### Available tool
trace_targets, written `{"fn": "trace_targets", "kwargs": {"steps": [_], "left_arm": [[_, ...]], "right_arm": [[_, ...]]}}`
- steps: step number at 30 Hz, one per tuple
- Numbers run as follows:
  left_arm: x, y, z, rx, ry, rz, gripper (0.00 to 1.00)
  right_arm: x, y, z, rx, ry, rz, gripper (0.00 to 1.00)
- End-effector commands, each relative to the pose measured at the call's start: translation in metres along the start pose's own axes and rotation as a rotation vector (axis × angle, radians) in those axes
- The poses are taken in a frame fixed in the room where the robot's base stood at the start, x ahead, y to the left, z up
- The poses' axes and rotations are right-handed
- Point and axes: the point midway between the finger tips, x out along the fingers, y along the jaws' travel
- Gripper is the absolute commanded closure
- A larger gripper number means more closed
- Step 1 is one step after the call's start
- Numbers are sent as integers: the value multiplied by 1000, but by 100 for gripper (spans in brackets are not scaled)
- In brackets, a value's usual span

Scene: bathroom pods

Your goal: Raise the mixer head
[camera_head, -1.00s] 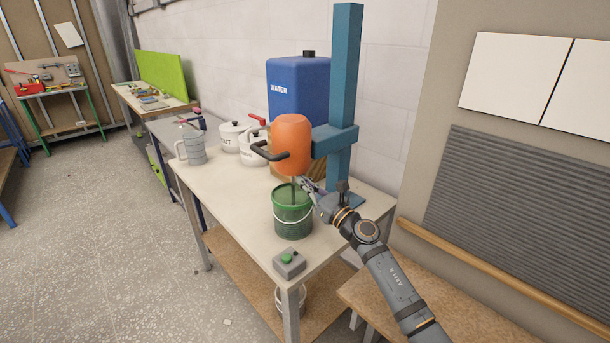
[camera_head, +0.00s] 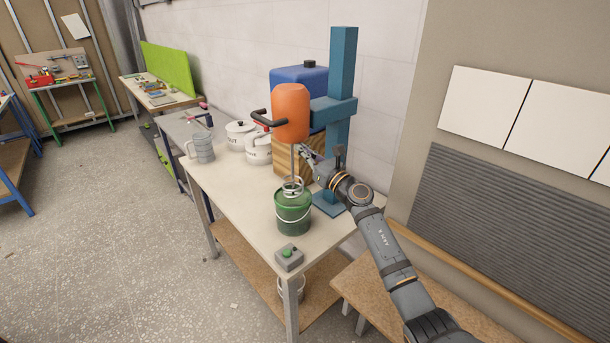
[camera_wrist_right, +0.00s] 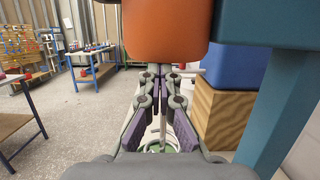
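The orange mixer head (camera_head: 290,113) hangs on a teal column (camera_head: 340,75), with a dark handle on its left. Its thin shaft (camera_head: 293,163) points down to a ring-shaped whisk (camera_head: 292,187) at the mouth of the green bucket (camera_head: 293,213). My right gripper (camera_head: 304,151) is under the head, close to the shaft. In the right wrist view the gripper's (camera_wrist_right: 161,72) fingertips come together just under the orange head (camera_wrist_right: 165,30); they look shut, and I see nothing clearly between them. Whether they touch the head is unclear. My left gripper is out of view.
The worktable (camera_head: 245,215) also holds a grey control box with a green button (camera_head: 289,257), white pots (camera_head: 258,150), a grey jug (camera_head: 202,147) and a blue water tank (camera_head: 300,85) on a wooden block. A wall stands close behind.

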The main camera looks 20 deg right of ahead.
Motion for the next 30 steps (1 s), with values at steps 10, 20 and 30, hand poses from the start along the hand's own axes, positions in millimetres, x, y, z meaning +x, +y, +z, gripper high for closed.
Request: {"fn": "trace_targets", "kwargs": {"steps": [10,20,30], "left_arm": [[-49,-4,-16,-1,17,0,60],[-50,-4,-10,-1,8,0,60],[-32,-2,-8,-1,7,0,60]], "right_arm": [[14,0,55,0,-2,-1,100],[15,0,60,-1,-6,-1,100],[9,-4,45,-2,-7,-2,100]]}}
